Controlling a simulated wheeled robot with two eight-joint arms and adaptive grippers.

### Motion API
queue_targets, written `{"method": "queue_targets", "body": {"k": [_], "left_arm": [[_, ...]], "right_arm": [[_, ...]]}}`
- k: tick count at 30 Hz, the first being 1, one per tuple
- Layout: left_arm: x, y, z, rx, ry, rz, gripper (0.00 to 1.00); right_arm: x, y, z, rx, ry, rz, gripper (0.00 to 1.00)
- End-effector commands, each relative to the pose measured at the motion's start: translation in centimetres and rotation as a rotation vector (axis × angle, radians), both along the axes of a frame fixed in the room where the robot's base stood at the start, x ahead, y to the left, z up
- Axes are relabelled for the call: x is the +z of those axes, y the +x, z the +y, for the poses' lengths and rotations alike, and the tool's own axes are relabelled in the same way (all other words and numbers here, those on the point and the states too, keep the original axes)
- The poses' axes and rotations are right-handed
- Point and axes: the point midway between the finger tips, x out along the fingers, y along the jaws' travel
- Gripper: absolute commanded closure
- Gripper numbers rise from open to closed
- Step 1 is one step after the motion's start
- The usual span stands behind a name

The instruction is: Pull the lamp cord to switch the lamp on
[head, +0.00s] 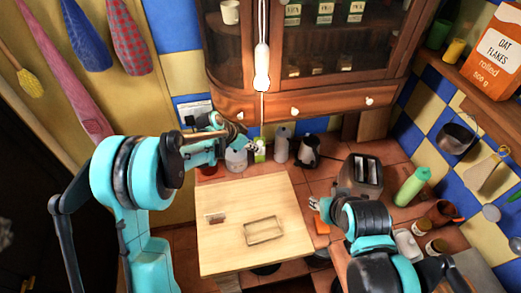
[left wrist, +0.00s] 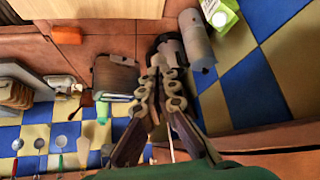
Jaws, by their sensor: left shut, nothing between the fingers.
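The lamp cord (head: 262,22) hangs down in front of the cabinet at the top middle of the head view. It carries a long white pull (head: 261,68), and a thin strand runs on below it. My left gripper (head: 250,146) is below the pull, near the strand's lower end. In the left wrist view its fingers (left wrist: 165,68) are together with nothing between them. A thin pale line (left wrist: 171,150) shows between the finger bases; I cannot tell whether it is the cord. My right gripper (head: 315,203) is low by the counter, its opening unclear. The lamp is not in view.
A wooden cabinet with drawers (head: 315,103) stands behind the cord. Bottles and a dark grinder (head: 308,150) line the counter's back. A toaster (head: 360,175) and green bottle (head: 411,187) stand right. A pale board (head: 270,195) holds a small frame. An orange block (head: 322,226) lies near my right gripper.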

Motion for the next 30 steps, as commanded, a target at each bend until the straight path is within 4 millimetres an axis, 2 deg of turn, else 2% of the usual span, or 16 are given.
{"method": "queue_targets", "body": {"k": [4,12,22,26,30], "left_arm": [[0.1,-0.2,0.0,-0.004,-0.003,-0.001,1.0],[1.0,-1.6,2.5,-0.003,-0.001,0.001,1.0],[1.4,-1.7,2.8,-0.001,0.0,0.0,1.0],[2.7,-2.2,3.7,0.001,0.0,0.001,1.0],[5.1,-3.2,5.3,0.0,-0.002,0.001,1.0]], "right_arm": [[0.0,0.0,0.0,0.0,0.0,0.0,0.6],[-0.2,0.0,0.0,0.0,0.0,0.0,0.6],[-0.2,0.0,0.0,0.0,0.0,0.0,0.6],[-0.2,0.0,0.0,0.0,0.0,0.0,0.6],[-0.2,0.0,0.0,0.0,0.0,0.0,0.6]]}}
